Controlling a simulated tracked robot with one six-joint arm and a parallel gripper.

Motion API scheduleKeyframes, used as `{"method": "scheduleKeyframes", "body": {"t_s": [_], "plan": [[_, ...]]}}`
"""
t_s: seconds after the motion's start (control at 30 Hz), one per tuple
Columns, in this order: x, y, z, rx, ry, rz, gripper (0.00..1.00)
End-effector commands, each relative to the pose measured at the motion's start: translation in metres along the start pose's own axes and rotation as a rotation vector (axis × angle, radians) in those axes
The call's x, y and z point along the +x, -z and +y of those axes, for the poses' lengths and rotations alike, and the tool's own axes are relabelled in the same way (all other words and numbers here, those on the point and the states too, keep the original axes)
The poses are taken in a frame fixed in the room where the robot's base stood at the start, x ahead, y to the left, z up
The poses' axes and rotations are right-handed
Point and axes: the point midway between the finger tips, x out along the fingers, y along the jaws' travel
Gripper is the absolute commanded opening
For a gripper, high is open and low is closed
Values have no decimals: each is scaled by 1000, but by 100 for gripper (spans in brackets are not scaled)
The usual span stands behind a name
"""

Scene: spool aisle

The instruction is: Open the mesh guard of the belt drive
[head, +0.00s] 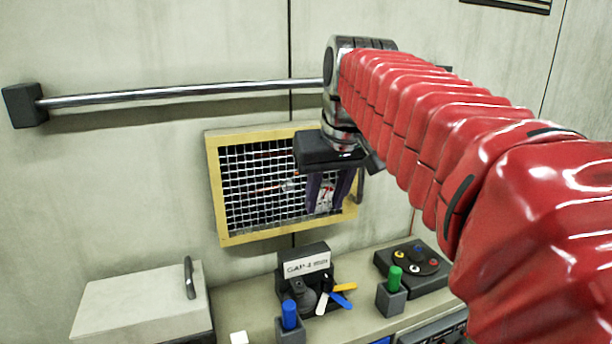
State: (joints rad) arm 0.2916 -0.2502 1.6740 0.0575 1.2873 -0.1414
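The mesh guard (231,238) has a yellow frame and a wire grid, and sits on the wall in the middle of the head view. It looks shut, lying over the opening behind it. A dark upright handle (361,185) shows at its right edge, partly beside my arm. My gripper (327,195) hangs in front of the right part of the mesh, left of the handle. Its two dark fingers stand apart, with a pale tag marked 7 (325,197) showing between them. I see nothing held. My gripper body and arm hide the guard's upper right corner.
A metal rail (180,93) runs along the wall above the guard. Below, a bench carries a labelled black holder (305,267), a blue-topped block (290,315), a green-topped block (393,285) and a button box (412,262). A grey lidded box (135,302) stands at the left.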

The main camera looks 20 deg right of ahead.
Motion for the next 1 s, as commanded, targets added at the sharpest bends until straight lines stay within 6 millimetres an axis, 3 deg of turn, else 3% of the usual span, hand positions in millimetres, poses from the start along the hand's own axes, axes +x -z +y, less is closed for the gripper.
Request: {"method": "scheduleKeyframes", "body": {"t_s": [0.2, 0.5, 0.7, 1.0], "plan": [[-19, 52, 42, 37, -15, -15, 31], [-37, 103, 105, 77, -34, -34, 31], [-43, 116, 130, 89, -38, -41, 31], [-44, 118, 134, 90, -39, -42, 31]]}}
